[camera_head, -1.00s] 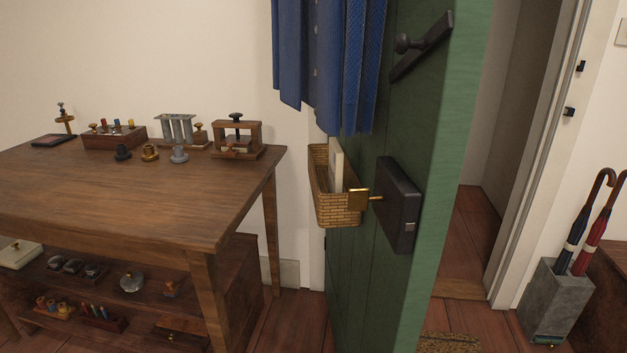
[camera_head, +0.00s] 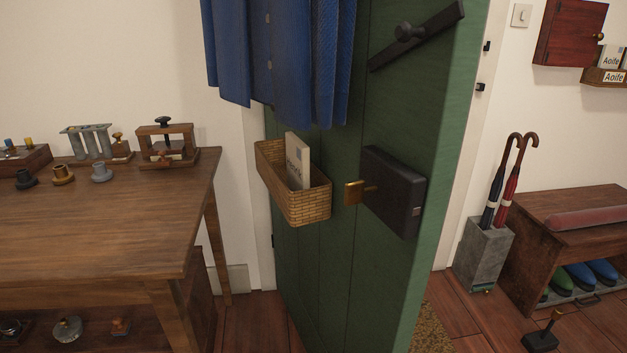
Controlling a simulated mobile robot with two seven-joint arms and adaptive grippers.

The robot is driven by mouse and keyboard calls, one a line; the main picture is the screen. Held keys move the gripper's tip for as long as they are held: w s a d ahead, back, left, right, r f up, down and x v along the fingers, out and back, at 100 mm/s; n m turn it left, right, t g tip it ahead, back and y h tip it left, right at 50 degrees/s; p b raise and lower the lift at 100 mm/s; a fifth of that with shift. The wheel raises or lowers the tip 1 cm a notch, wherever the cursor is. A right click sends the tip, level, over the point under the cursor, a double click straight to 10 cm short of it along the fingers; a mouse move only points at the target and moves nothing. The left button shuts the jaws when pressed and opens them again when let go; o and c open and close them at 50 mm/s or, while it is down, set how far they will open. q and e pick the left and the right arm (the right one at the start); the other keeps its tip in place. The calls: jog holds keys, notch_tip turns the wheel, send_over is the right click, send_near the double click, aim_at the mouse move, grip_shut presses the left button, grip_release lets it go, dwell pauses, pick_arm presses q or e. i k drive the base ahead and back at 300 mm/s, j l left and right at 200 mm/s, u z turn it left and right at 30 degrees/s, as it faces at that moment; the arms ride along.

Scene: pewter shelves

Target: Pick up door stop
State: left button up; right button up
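A small dark block with an upright handle and a brass-coloured knob (camera_head: 541,338) stands on the wooden floor at the bottom right. It looks like the door stop. It is apart from the green door (camera_head: 345,270), in front of the low wooden bench. Its lower edge is close to the bottom of the picture. Neither of my grippers is in view.
The green door stands open in the middle, with a wicker basket (camera_head: 306,208) and black lock box (camera_head: 392,190). A workbench (camera_head: 110,245) fills the left. A grey umbrella stand (camera_head: 481,255) and shoe bench (camera_head: 575,215) stand right. Floor between door and bench is mostly clear.

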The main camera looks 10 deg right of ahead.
aim_at(542, 340)
jog(key=z, duration=1.85)
